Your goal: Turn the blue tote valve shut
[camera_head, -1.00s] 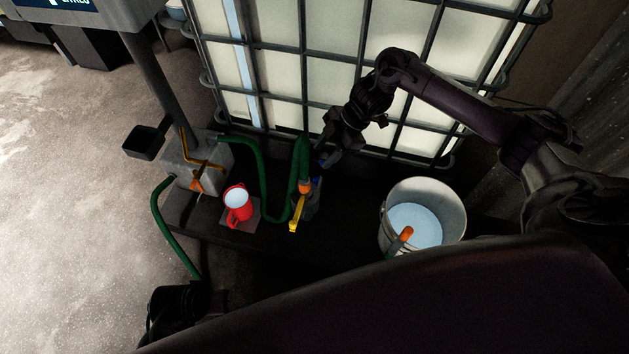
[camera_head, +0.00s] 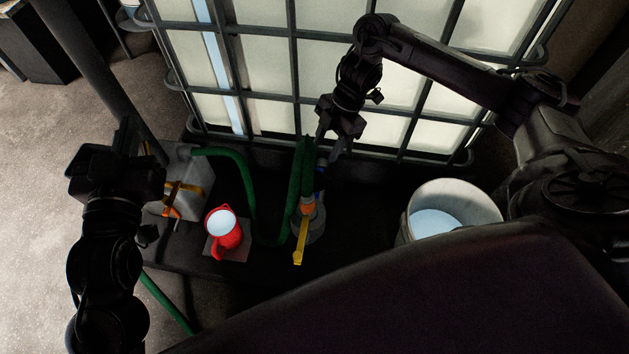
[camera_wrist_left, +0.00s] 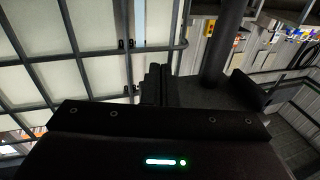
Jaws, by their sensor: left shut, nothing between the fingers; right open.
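The blue tote valve (camera_head: 319,180) shows only as a small blue patch low in front of the caged tote (camera_head: 270,70), beside the green hose. Its handle position cannot be told, as it is small, dark and partly hidden. My right gripper (camera_head: 328,152) is open and points down just above the valve; I cannot tell whether it touches it. My left gripper (camera_head: 127,135) is shut and empty, far left of the valve by the grey box. Its closed fingers also show in the left wrist view (camera_wrist_left: 157,85).
The green hose (camera_head: 246,190) loops between the grey box (camera_head: 177,207) and the tote. A white bucket (camera_head: 455,192) with pale liquid stands right. A post rises upper left.

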